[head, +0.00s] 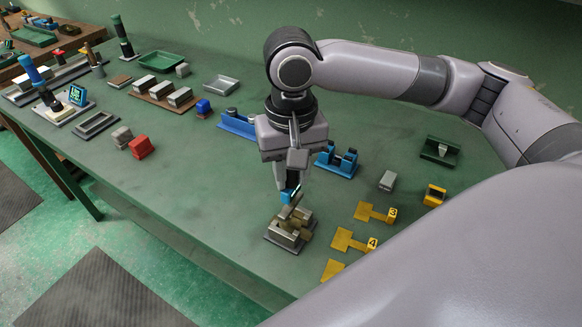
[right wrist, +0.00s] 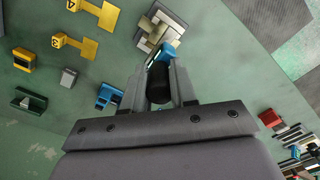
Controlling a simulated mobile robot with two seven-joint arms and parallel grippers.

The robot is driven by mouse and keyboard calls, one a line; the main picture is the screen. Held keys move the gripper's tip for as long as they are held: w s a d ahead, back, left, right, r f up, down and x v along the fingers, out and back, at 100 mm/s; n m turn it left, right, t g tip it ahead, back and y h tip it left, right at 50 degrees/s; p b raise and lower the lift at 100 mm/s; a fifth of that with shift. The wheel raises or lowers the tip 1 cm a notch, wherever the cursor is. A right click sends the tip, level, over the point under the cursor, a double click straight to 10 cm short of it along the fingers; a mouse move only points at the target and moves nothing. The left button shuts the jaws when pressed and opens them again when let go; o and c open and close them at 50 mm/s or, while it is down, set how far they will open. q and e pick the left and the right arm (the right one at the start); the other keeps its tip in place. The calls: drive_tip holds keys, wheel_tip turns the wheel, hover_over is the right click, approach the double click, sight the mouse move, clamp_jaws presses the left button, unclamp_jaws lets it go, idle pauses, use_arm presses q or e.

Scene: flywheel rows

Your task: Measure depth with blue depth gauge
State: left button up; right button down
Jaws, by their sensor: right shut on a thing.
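My right gripper (head: 287,183) points down over the table and is shut on the blue depth gauge (head: 289,196). The gauge's blue part also shows beyond the fingertips (right wrist: 160,75) in the right wrist view (right wrist: 170,54), with a dark part between the fingers. Just below it, a grey and brass-coloured metal workpiece (head: 283,238) sits on a dark base plate; it also shows in the right wrist view (right wrist: 157,22). Whether the gauge touches the workpiece I cannot tell. My left gripper is not in view.
A blue stand (head: 337,165) is behind the right gripper, and a blue rack (head: 238,126) is to its left. Yellow markers 3 (head: 375,212) and 4 (head: 352,241) lie to the right. A red block (head: 141,147) lies farther left. The table's front-left area is clear.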

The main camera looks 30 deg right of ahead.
sight(291, 185)
drive_tip(key=shift+f, duration=2.05)
idle(1.0)
drive_tip(key=shift+r, duration=0.1)
drive_tip(key=shift+r, duration=2.95)
